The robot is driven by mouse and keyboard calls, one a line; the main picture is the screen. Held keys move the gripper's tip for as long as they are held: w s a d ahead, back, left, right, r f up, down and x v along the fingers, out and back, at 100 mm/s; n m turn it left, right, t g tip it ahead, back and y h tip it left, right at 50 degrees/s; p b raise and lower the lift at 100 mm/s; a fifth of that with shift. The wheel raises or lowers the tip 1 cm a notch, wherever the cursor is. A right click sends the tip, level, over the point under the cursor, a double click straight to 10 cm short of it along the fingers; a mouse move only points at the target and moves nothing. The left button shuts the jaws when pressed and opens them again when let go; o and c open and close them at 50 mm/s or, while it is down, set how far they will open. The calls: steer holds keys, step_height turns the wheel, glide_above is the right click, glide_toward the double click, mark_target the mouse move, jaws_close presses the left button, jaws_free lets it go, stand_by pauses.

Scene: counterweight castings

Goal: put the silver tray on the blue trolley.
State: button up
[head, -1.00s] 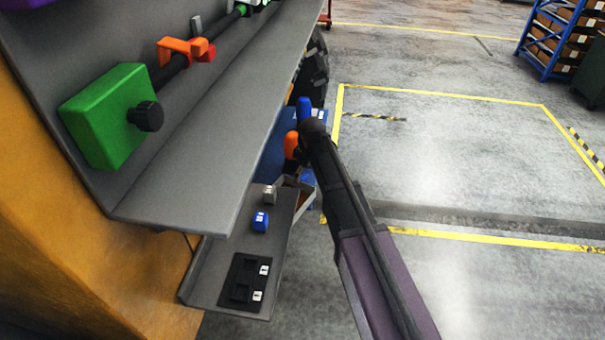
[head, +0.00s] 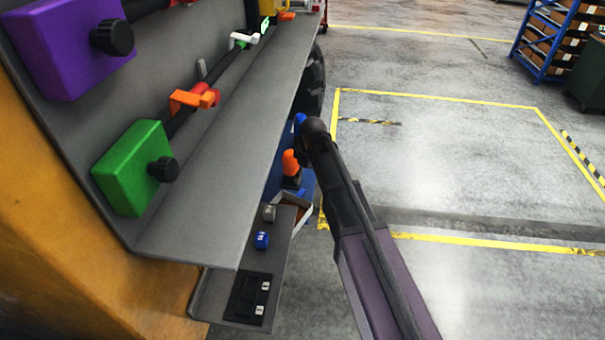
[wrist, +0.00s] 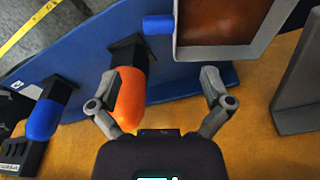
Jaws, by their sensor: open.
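The silver tray (wrist: 265,52), a light metal rim around a brown inside, shows at the upper right of the wrist view, over or against a blue surface. Part of its rim also shows in the head view (head: 307,216), left of my arm. The blue surface (wrist: 185,82), possibly the blue trolley, runs across the wrist view; I cannot tell its full shape. My gripper (wrist: 159,82) is open, its fingers spread. An orange handle (wrist: 129,100) on a dark mount lies near the left finger. The tray is ahead of the right finger, apparently not held.
A blue handle (wrist: 43,119) stands further left. A lower ledge (head: 215,297) has small switches. Yellow-lined floor (head: 440,160) on the right is clear.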

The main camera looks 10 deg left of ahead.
steer(key=shift+d+r+p, duration=0.15)
steer(key=shift+r+p, duration=0.65)
steer(key=shift+r, duration=0.35)
steer(key=shift+s, duration=0.1)
steer(key=s+d+m, duration=0.6)
steer(key=s+d, duration=0.3)
steer(key=d, duration=0.3)
steer(key=s+d+m+h, duration=0.1)
steer(key=s+d+m, duration=0.6)
steer(key=s+d, duration=0.3)
steer(key=d, duration=0.3)
steer(key=shift+s+f+g+h, duration=0.15)
steer(key=shift+s+g+h, duration=0.15)
steer(key=shift+g, duration=0.1)
steer(key=shift+w, duration=0.15)
